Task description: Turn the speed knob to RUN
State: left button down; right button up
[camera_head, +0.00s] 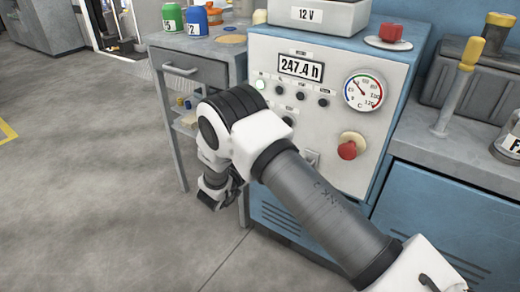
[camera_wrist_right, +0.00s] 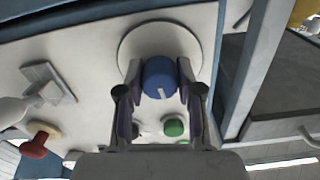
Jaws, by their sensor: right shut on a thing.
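In the right wrist view a blue speed knob (camera_wrist_right: 159,78) with a white pointer line sits in front of a round pale dial plate (camera_wrist_right: 160,42) on the panel. My right gripper (camera_wrist_right: 160,71) is shut on this knob, one finger on each side. The pointer line runs toward the lower part of that picture. No RUN mark is readable. In the head view my right arm crosses the machine's front panel (camera_head: 384,127) and hides the knob; the fingers cannot be made out there. My left gripper is not in view.
The panel carries an hour display (camera_head: 300,68), a round gauge (camera_head: 363,90), a red knob (camera_head: 348,150) and several small black knobs. A green round part (camera_wrist_right: 174,127) shows near the fingers. A grey side table (camera_head: 185,68) with bottles stands left. The floor at left is free.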

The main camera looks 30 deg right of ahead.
jog(key=m+p, duration=0.1)
jog(key=m, duration=0.2)
jog(key=shift+m, duration=2.3)
jog(key=o, duration=1.2)
jog(key=shift+c, duration=0.2)
jog(key=v, duration=0.7)
jog(key=shift+a, duration=0.2)
